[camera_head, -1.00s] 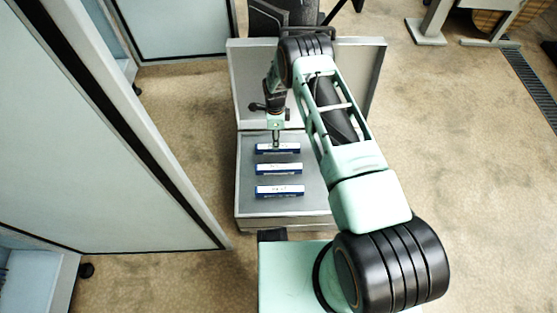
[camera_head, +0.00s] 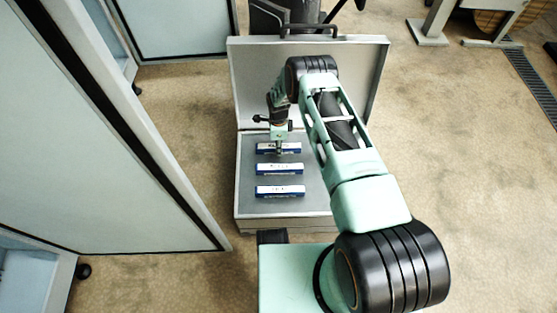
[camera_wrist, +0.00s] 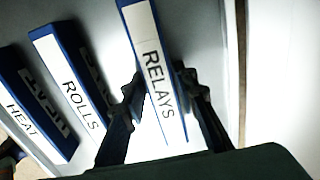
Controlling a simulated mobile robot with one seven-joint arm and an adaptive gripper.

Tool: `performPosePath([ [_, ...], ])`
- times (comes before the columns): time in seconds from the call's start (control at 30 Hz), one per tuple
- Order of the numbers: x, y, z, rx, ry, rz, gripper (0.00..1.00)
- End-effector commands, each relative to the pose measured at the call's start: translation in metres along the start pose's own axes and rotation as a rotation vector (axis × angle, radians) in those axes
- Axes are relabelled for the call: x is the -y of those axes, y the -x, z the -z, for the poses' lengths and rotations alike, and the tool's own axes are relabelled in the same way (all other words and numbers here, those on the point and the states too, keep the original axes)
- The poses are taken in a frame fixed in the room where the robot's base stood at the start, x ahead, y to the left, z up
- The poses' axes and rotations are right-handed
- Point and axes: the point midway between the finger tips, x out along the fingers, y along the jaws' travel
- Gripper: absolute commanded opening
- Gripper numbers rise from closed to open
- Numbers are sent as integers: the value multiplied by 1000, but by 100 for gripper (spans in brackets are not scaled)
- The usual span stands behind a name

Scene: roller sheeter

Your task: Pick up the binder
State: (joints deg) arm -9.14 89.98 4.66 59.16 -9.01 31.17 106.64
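Three blue binders with white labels lie in a row in an open grey case (camera_head: 246,200). In the wrist view their spines read RELAYS (camera_wrist: 154,68), ROLLS (camera_wrist: 76,92) and HEAT (camera_wrist: 22,122). The RELAYS binder is the far one in the head view (camera_head: 290,146); the middle binder (camera_head: 280,169) and the near binder (camera_head: 280,192) lie closer. My gripper (camera_head: 279,152) points down at the far binder. In the wrist view my gripper (camera_wrist: 162,82) is open, with one finger on each side of the RELAYS binder. Firm contact cannot be made out.
The case's raised lid (camera_head: 355,80) stands behind the binders. A tall pale panel (camera_head: 100,130) stands close on the left, with another panel (camera_head: 180,25) at the back. Open carpet (camera_head: 455,150) lies to the right.

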Motion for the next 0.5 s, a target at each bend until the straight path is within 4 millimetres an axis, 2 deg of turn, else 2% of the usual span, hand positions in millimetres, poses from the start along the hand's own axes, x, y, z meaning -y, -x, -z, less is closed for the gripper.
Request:
performPosePath([
  [0.03, 0, 0, 0, 0, 0, 0, 19],
  [0.2, 0, 0, 0, 0, 0, 0, 0],
  [0.5, 0, 0, 0, 0, 0, 0, 0],
])
